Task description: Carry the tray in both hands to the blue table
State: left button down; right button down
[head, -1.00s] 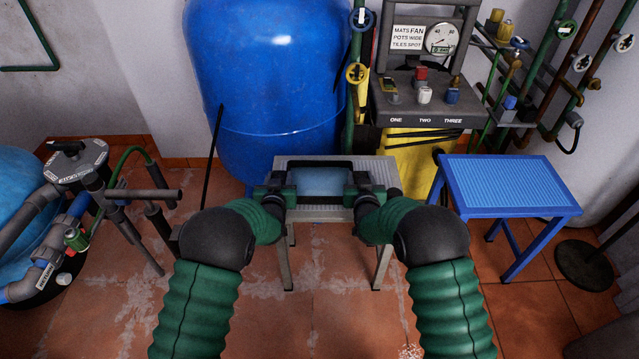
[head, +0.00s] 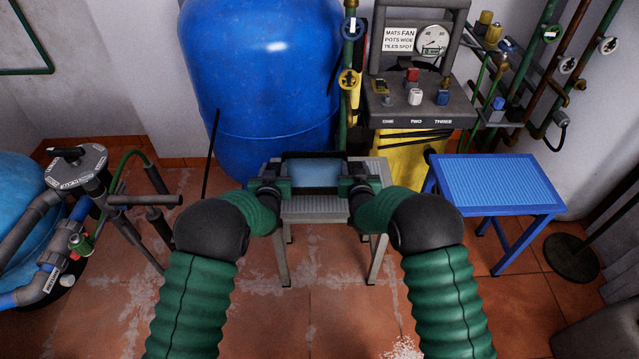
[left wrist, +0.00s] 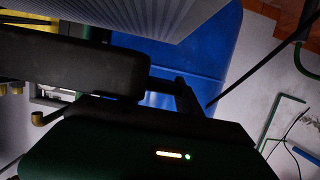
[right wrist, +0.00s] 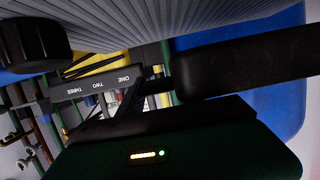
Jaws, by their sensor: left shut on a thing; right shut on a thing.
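The tray (head: 315,156) has a dark rim and a pale blue inside, and it is level over the grey ribbed table (head: 318,210) in the head view. My left gripper (head: 273,183) is shut on its left end. My right gripper (head: 358,183) is shut on its right end. Whether the tray touches the grey table or hangs just above it, I cannot tell. The blue table (head: 497,184) stands to the right, its ribbed top bare. The grey table's ribbed top also fills the upper part of the left wrist view (left wrist: 160,14) and the right wrist view (right wrist: 180,32).
A large blue tank (head: 262,90) stands behind the grey table. A control panel (head: 420,105) over a yellow cabinet is behind, between the tables. Pumps and pipes (head: 75,190) are at left. A round black stand base (head: 571,258) lies right of the blue table. The front floor is clear.

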aim_at(495, 201)
jog(key=z, duration=0.75)
jog(key=i+z, duration=0.35)
jog(key=i+j+z, duration=0.25)
jog(key=z, duration=0.15)
jog(key=i, duration=0.1)
